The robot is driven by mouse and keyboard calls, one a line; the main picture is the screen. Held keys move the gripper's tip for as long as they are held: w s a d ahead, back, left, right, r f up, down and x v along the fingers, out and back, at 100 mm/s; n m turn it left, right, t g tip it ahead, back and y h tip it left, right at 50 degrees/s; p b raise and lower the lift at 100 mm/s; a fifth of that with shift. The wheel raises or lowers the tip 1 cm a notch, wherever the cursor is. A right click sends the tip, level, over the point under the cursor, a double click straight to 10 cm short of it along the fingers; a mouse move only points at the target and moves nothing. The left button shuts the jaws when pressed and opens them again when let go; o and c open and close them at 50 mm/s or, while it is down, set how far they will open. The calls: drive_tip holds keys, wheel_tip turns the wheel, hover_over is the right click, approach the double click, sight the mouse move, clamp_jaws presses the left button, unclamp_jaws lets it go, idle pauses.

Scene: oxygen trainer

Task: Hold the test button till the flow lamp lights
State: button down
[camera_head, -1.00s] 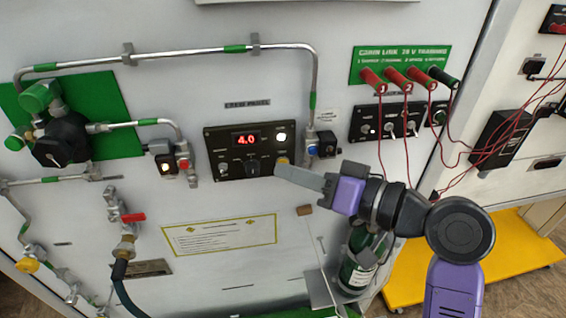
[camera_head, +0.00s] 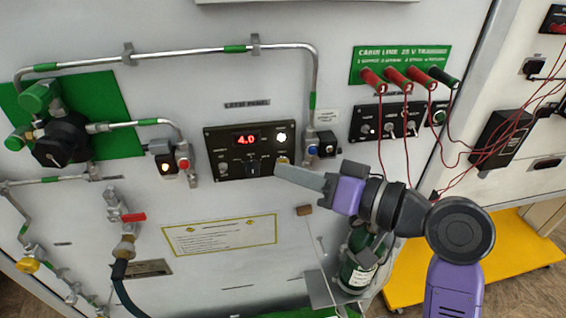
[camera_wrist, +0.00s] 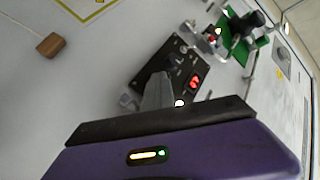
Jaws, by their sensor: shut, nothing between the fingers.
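The black control panel (camera_head: 223,141) is on the grey board, with a red display (camera_head: 246,139) reading 4.0. A round lamp (camera_head: 281,137) at its upper right glows white. The panel also shows in the wrist view (camera_wrist: 179,55), with the lit lamp (camera_wrist: 179,103) beside my fingers. My gripper (camera_head: 279,168) is shut and empty, its tip at the panel's lower right corner. The tip covers most of the button there, so I cannot see how far it is pressed. In the wrist view my fingers (camera_wrist: 160,80) point at the panel's edge.
A pipe with a blue-knobbed valve (camera_head: 313,150) runs just right of the panel. A red-knobbed valve (camera_head: 184,164) is to its left. Red leads (camera_head: 408,130) hang from the sockets at right. A green cylinder (camera_head: 357,262) stands below my arm.

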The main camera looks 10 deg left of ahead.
drive_tip(key=shift+s, duration=0.1)
drive_tip(key=shift+s+d, duration=0.25)
drive_tip(key=shift+s, duration=0.4)
drive_tip(key=shift+s, duration=0.15)
drive_tip(key=s, duration=0.2)
drive_tip(key=s+d+p, duration=0.1)
drive_tip(key=s, duration=0.1)
drive_tip(key=shift+s+d, duration=0.2)
drive_tip(key=shift+s, duration=0.1)
drive_tip(key=shift+f, duration=0.1)
